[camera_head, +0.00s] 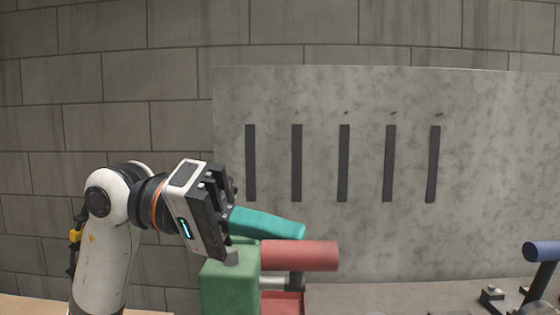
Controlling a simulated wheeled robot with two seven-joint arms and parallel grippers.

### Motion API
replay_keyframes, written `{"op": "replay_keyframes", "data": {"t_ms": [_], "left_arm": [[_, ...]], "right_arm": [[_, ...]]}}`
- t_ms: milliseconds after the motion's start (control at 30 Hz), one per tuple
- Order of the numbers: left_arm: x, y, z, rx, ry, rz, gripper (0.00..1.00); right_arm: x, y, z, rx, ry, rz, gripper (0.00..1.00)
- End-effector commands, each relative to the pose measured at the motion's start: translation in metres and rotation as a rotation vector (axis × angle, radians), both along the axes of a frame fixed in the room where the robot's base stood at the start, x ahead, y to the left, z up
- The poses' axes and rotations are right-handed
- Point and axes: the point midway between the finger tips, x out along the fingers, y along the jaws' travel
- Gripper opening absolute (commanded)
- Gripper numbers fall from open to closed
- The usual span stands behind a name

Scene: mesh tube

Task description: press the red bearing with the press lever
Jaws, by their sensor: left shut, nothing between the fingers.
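My left gripper (228,190) is shut and empty, at the left end of the teal lever (268,222) above the green press body (228,288). I cannot tell whether the gripper touches the lever. The lever slopes slightly down to the right. Below it a thick red cylinder (302,255) sticks out to the right of the green body. Under that are a grey metal shaft and a red part (288,303), cut off by the lower edge. I cannot tell which red piece is the bearing. My right gripper is not in view.
A grey upright panel (320,115) with several dark vertical strips stands behind the press, before a block wall (100,50). A blue-ended dark fixture (541,251) stands at the far right. The grey bench top (375,296) between press and fixture looks mostly clear.

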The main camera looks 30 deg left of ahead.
Motion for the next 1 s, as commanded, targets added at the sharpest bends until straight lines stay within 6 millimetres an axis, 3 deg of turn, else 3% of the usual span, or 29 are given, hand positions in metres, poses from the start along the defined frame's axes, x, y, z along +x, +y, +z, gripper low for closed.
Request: {"op": "replay_keyframes", "data": {"t_ms": [333, 700, 1000], "left_arm": [[-0.001, 0.000, 0.008, 0.001, -0.002, -0.003, 0.00], [0.000, 0.000, 0.073, -0.001, -0.003, -0.002, 0.00], [0.001, 0.001, 0.099, -0.001, 0.001, 0.000, 0.00]], "right_arm": [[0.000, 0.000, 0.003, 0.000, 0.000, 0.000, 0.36], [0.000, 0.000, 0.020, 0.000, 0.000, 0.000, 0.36], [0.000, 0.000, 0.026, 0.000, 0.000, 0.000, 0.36]]}}
